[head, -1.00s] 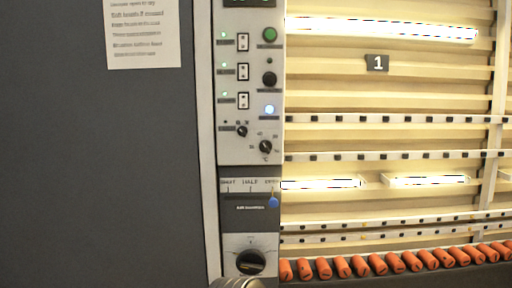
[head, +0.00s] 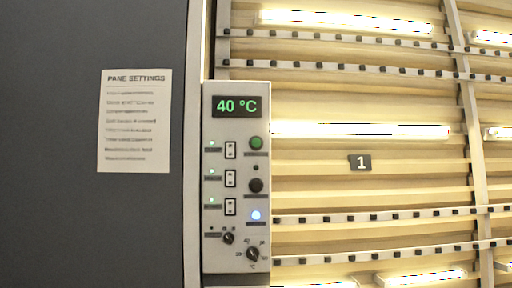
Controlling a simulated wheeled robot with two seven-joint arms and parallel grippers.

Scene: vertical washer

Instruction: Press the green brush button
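The control panel (head: 213,262) is a light grey upright strip in the head view. A green button (head: 256,143) sits at its upper right, below the display (head: 237,106) reading 40 °C. A dark button (head: 256,185) and a lit blue-white button (head: 256,215) are below it in the same column. The labels beneath the buttons are too small to read. Three rocker switches (head: 230,179) with small green lights are to the left. Neither of my grippers is in view.
A paper headed PANE SETTINGS (head: 134,121) is on the dark grey wall (head: 60,200) left of the panel. Two small knobs (head: 252,253) are low on the panel. On the right are slatted backing, roller rails (head: 340,67), bright tubes and a number 1 plate (head: 360,162).

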